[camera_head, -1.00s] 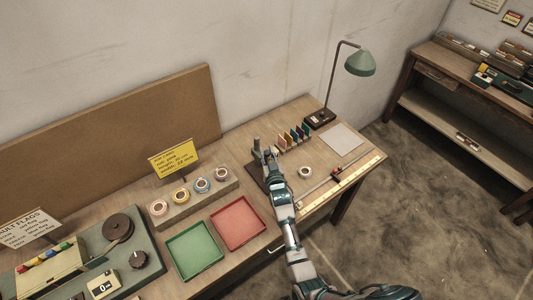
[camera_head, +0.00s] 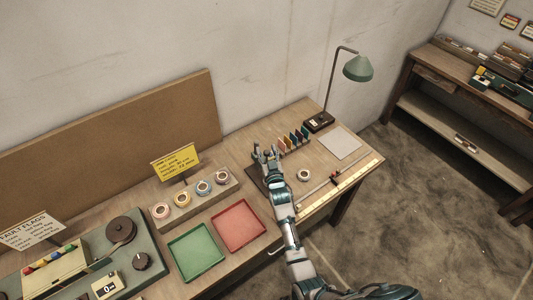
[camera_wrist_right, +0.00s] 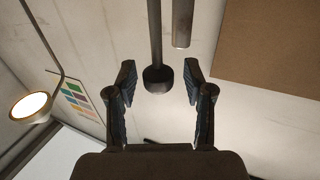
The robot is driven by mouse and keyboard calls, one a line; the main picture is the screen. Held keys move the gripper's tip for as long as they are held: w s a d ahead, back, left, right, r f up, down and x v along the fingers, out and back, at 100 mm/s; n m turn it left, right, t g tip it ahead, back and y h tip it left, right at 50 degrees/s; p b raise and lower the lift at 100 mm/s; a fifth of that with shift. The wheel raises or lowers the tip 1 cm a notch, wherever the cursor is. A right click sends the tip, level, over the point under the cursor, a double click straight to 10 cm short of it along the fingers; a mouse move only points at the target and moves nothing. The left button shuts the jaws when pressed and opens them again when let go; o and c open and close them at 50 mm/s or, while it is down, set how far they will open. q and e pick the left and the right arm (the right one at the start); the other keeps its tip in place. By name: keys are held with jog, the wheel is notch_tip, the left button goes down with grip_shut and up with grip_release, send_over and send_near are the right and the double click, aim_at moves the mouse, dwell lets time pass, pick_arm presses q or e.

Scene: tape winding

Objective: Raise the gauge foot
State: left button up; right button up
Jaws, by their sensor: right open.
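My right gripper (camera_head: 266,151) is over the dark base plate (camera_head: 254,178) of the gauge, at the back of the table, and hides much of the gauge. In the right wrist view the gripper (camera_wrist_right: 160,82) is open, its two fingers spread wide. A dark round foot (camera_wrist_right: 158,80) on the end of a thin rod (camera_wrist_right: 155,30) shows between the fingers, with space on both sides. I cannot tell how far beyond the fingertips it is. A thicker grey cylinder (camera_wrist_right: 182,25) hangs beside the rod. My left gripper is not in view.
A row of coloured cards (camera_head: 293,139) and a green lamp (camera_head: 357,68) stand behind right. A white tape roll (camera_head: 304,175) and a ruler (camera_head: 345,185) lie to the right. Red (camera_head: 239,246) and green (camera_head: 170,258) trays and a tape-roll holder (camera_head: 228,187) are left.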

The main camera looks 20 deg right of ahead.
jog(key=s, duration=1.2)
jog(key=shift+a, duration=0.35)
jog(key=shift+f, duration=0.1)
